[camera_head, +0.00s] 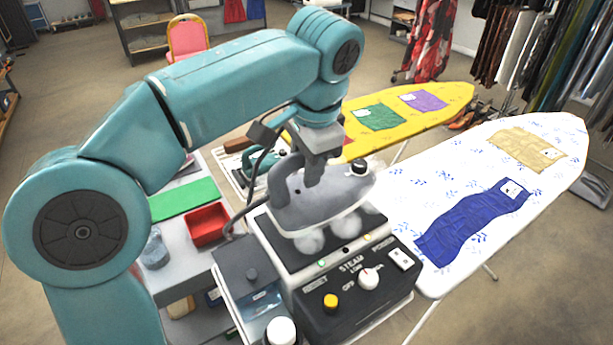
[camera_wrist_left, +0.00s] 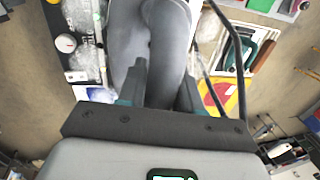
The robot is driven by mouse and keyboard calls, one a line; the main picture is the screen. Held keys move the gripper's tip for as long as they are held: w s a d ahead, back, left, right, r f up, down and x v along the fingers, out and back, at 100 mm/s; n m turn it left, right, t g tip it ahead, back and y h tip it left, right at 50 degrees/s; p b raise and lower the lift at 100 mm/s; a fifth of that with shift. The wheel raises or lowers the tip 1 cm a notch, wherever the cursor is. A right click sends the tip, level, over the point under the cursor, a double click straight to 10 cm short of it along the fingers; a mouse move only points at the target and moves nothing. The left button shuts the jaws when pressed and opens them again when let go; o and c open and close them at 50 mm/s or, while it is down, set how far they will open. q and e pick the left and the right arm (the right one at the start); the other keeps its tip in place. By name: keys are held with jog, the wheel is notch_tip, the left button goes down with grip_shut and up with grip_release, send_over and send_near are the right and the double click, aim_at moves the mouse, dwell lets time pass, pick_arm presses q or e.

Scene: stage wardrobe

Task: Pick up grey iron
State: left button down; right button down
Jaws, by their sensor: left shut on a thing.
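The grey iron (camera_head: 318,205) is in the middle of the head view, over the dark top of the steam station (camera_head: 340,284). White puffs of steam show under its soleplate, and I cannot tell whether it still touches the station. My left gripper (camera_head: 313,172) comes down from above and is shut on the iron's handle. In the left wrist view the iron's grey handle (camera_wrist_left: 165,50) runs between the fingers of my left gripper (camera_wrist_left: 160,88). A dark cord runs from the iron to the station. My right gripper is not in view.
A white ironing board (camera_head: 455,185) with a blue cloth (camera_head: 470,225) stands at right. A yellow board (camera_head: 440,95) stands behind. A teal iron (camera_head: 262,160), a red tray (camera_head: 207,224) and a green mat (camera_head: 183,199) lie left of the station.

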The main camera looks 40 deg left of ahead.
pick_arm(q)
notch_tip(320, 180, up, 15)
jog(key=p, duration=0.5)
jog(key=shift+s+r, duration=0.1)
jog(key=shift+s, duration=0.1)
